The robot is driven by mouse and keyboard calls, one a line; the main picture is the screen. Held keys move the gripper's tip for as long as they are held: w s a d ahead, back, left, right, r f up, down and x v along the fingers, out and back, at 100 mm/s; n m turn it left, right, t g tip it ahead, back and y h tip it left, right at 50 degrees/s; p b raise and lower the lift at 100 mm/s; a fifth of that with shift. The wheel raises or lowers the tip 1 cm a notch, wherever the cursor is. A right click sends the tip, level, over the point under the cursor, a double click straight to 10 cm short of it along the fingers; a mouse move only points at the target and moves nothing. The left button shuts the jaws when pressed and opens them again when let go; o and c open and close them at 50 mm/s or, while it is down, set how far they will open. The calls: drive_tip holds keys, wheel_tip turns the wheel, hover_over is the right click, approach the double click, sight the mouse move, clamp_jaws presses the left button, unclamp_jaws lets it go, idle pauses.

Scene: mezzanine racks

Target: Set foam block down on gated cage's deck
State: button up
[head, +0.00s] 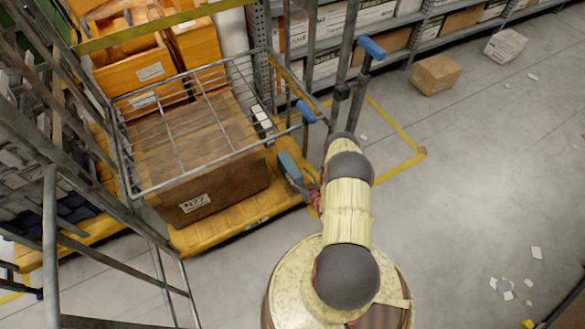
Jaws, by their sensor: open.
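The gated cage has a yellow deck (235,234) and a raised wire gate (205,130) over it. A blue-grey block (289,167), which looks like the foam block, is at the deck's right edge, beside a large brown carton. My gripper (302,186) is open at the block's near right side, at the end of my arm. The fingers are small and partly hidden by the arm, so I cannot tell whether they touch the block. The block's underside is hidden too; it appears to be at deck level.
The brown carton (205,172) fills most of the deck. Upright posts with blue handles (371,47) stand close to my arm. Orange bins (140,72) and shelving (340,25) are behind. Loose cartons (435,74) and scraps lie on the floor; the floor at right is mostly clear.

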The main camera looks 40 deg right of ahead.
drive_tip(key=shift+p+v, duration=0.45)
drive_tip(key=shift+v, duration=1.5)
